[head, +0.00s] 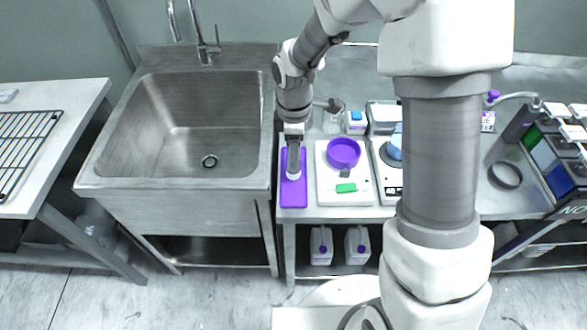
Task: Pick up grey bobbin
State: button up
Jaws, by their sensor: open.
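My gripper (294,158) points down over the purple tray (294,200) on the steel bench. A small pale grey piece (294,174) shows at the fingertips, above or on the tray; it looks like the grey bobbin, but it is too small to be sure. The fingers are open around or just above it; I cannot tell whether they touch it. The gripper and wrist hide the back part of the tray.
A steel sink (205,130) is to the left. A dark ring (505,175) lies at right.

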grip_shut()
dwell(1.4)
